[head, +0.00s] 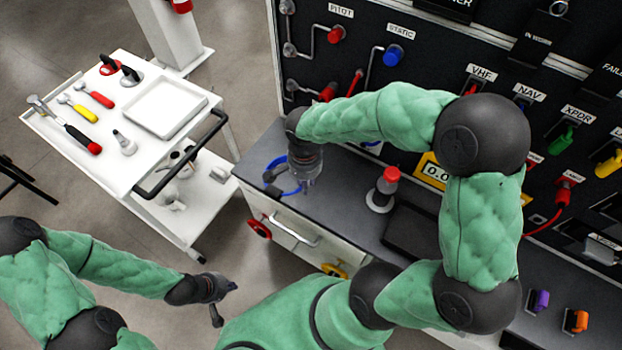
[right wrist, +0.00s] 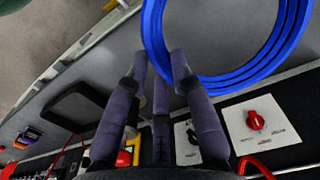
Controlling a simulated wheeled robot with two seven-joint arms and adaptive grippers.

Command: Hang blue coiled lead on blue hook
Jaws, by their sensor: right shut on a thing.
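The blue coiled lead (right wrist: 218,82) fills the upper right of the right wrist view, with its near side at my fingers. Part of the blue coiled lead (head: 281,191) shows in the head view, beside and below my right gripper. My right gripper (head: 304,180) is shut on the lead above the left end of the dark worktop; its fingers also show in the right wrist view (right wrist: 159,68). My left gripper (head: 224,300) is open and empty over the floor.
A black panel with coloured fittings, including a blue STATIC knob (head: 393,55), rises behind the worktop (head: 343,180). A red-topped fitting (head: 383,188) stands on the worktop. A white tool trolley (head: 75,148) with a tray (head: 166,108) is at the left.

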